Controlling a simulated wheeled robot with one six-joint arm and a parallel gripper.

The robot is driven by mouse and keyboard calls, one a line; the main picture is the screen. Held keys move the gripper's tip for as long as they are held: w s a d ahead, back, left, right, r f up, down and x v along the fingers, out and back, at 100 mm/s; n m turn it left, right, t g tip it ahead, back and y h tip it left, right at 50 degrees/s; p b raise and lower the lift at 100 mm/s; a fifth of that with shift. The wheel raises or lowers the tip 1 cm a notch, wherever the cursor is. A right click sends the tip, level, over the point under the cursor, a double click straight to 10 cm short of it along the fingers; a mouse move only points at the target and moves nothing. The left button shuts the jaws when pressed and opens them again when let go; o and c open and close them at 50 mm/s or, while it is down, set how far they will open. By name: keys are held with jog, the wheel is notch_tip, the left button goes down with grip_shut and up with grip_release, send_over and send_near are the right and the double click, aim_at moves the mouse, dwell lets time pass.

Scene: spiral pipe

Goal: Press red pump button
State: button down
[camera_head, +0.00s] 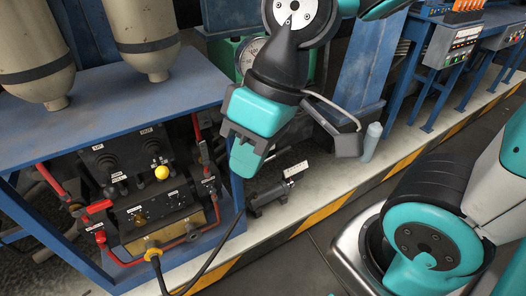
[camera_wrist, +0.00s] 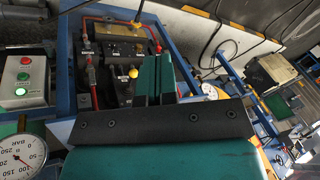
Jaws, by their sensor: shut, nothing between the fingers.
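I cannot make out this box in the head view. My gripper (camera_head: 247,165) is shut and empty, pointing down in front of the right side of the blue bench. Its teal fingers also show in the wrist view (camera_wrist: 154,76), well to the right of the red button and apart from it.
A black valve panel (camera_head: 150,205) with red pipes and a yellow knob (camera_head: 161,173) sits under the blue bench (camera_head: 120,105). Two tanks (camera_head: 145,35) stand on the bench. A pressure gauge (camera_wrist: 20,155) is below the button box. Floor at right is partly clear.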

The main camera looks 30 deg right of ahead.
jog(key=w+d+f+m+t+y+b, duration=0.1)
jog(key=w+d+f+m+b, duration=0.1)
jog(key=w+f+m+b, duration=0.3)
jog(key=w+d+f+t+b, duration=0.1)
jog(key=w+d+f+b, duration=0.1)
jog(key=w+f, duration=0.35)
jog(key=w+d+f+m+t+y+b, duration=0.1)
jog(key=w+d+f+m+t+b, duration=0.15)
jog(key=f, duration=0.45)
jog(key=w+d+f+m+t+h+b, duration=0.1)
jog(key=w+d+f+m+t+b, duration=0.1)
jog(key=d+f, duration=0.6)
jog(key=w+d+f+m+t+h+b, duration=0.2)
jog(key=w+d+f+m+b, duration=0.3)
jog(key=d+f+m+b, duration=0.2)
notch_tip(320, 180, down, 3)
jog(key=shift+w+d+f+m, duration=0.2)
jog(key=shift+d+m, duration=0.45)
jog(key=shift+d, duration=0.5)
jog(key=shift+w+t, duration=0.1)
jog(key=shift+t, duration=0.15)
jog(key=w+p, duration=0.2)
jog(key=w, duration=0.6)
jog(key=shift+w, duration=0.3)
jog(key=shift+w+d, duration=0.1)
jog(key=shift+w, duration=0.1)
